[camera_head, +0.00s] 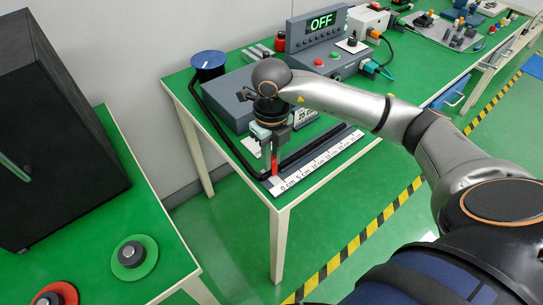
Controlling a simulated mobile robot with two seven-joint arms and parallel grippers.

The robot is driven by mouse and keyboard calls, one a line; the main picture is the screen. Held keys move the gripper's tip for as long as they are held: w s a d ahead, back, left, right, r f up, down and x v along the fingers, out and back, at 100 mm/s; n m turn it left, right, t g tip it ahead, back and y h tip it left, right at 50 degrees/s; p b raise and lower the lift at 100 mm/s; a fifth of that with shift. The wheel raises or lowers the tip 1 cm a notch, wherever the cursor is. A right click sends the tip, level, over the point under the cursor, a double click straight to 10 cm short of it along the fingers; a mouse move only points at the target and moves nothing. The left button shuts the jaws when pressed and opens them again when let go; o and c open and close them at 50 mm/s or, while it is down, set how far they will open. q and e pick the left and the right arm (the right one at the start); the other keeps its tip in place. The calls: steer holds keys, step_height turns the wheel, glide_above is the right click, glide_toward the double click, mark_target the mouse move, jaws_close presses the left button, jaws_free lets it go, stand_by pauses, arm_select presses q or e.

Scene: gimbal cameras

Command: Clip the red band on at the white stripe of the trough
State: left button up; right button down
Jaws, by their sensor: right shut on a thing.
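My right gripper (272,150) reaches down over the near corner of the green table and is shut on the small red band (274,167). The band is at the near end of the dark trough (318,144), just above or at the 0 cm end of the ruler; I cannot tell whether it touches the trough. A black cable (226,138) runs from the blue spool (208,60) along the table's left edge to the near end of the trough. I cannot make out the white stripe; the gripper covers part of that area. My left gripper is not in view.
A white ruler (318,158) lies along the trough's front side. Behind the gripper stand a grey box (228,100) and a console with an OFF display (318,24). A separate green table (85,262) at left bears a black cabinet (60,130) and round knobs.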

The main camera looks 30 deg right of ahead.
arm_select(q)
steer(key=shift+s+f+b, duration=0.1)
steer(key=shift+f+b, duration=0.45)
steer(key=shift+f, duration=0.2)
arm_select(e)
steer(key=shift+f, duration=0.8)
steer(key=c, duration=0.9)
jaws_free()
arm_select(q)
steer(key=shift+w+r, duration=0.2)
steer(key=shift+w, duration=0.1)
arm_select(e)
steer(key=shift+o, duration=0.8)
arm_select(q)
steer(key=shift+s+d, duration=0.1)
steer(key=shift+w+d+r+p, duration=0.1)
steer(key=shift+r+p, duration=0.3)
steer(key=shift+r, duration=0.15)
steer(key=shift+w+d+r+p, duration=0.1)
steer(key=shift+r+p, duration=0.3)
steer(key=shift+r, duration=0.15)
arm_select(e)
step_height(320, 180, up, 13)
steer(key=shift+f, duration=0.2)
